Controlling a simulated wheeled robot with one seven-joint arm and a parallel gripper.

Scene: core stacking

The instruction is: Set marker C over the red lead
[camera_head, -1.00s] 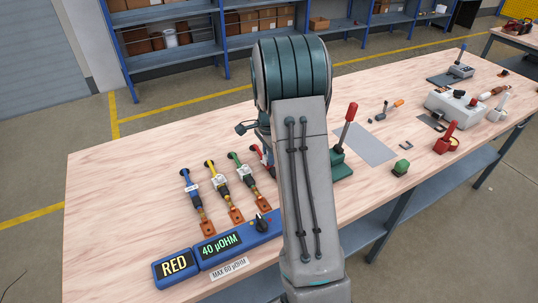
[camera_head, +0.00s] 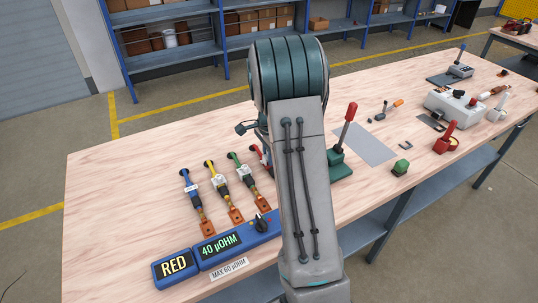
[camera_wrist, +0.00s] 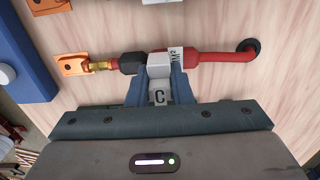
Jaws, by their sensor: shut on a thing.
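The red lead (camera_wrist: 218,56) lies on the bench in the wrist view, running from a dark hole at right to a copper lug (camera_wrist: 73,66) at left. In the head view only its red end (camera_head: 256,149) shows beside my arm. Marker C (camera_wrist: 159,95) is a white piece with a black C. My gripper (camera_wrist: 157,82) is shut on it, with one blue-grey finger on each side. The marker's white block overlaps the lead between its black sleeve and a white printed label (camera_wrist: 176,57). Whether it touches the lead is unclear. My arm hides the gripper in the head view.
Blue (camera_head: 195,189), yellow (camera_head: 221,185) and green (camera_head: 241,167) leads with white markers lie to the left. A green tool with a red lever (camera_head: 347,128) stands right of my arm.

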